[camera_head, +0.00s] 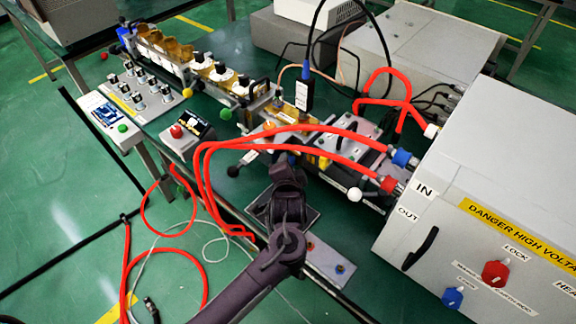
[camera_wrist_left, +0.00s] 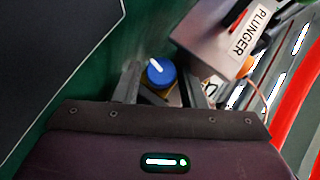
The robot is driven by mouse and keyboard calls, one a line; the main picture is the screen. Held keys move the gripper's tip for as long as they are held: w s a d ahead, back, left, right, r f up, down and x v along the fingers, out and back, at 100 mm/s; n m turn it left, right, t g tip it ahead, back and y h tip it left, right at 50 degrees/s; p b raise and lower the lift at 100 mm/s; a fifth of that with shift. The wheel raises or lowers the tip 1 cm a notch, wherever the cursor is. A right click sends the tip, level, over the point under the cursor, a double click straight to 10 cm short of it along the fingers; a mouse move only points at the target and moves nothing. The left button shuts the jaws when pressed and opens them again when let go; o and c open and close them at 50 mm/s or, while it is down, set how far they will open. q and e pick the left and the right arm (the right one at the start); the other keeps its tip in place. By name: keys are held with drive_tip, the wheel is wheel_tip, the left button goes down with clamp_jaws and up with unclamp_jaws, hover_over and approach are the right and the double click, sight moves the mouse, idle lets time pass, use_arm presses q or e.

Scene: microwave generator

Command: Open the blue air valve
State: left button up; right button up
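A round blue knob (camera_wrist_left: 161,72) with a white pointer mark, likely the blue air valve, shows in the left wrist view. My left gripper (camera_wrist_left: 158,88) is open, one finger on each side of the knob in that view. A visible gap lies between each finger and the knob; I cannot tell its depth relative to the fingertips. In the head view my left gripper (camera_head: 287,172) is over the front edge of the bench, and it mostly hides the knob. My right gripper is not in view.
A grey box labelled PLUNGER (camera_wrist_left: 228,35) stands close beside the knob. Red hoses (camera_head: 290,133) cross just behind my gripper to the blue and red connectors. The grey high-voltage cabinet (camera_head: 500,160) stands at right, carrying another blue knob (camera_head: 453,298).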

use_arm(q)
drive_tip(key=v, duration=0.7)
drive_tip(key=shift+s+r, duration=0.15)
drive_tip(key=shift+s, duration=0.25)
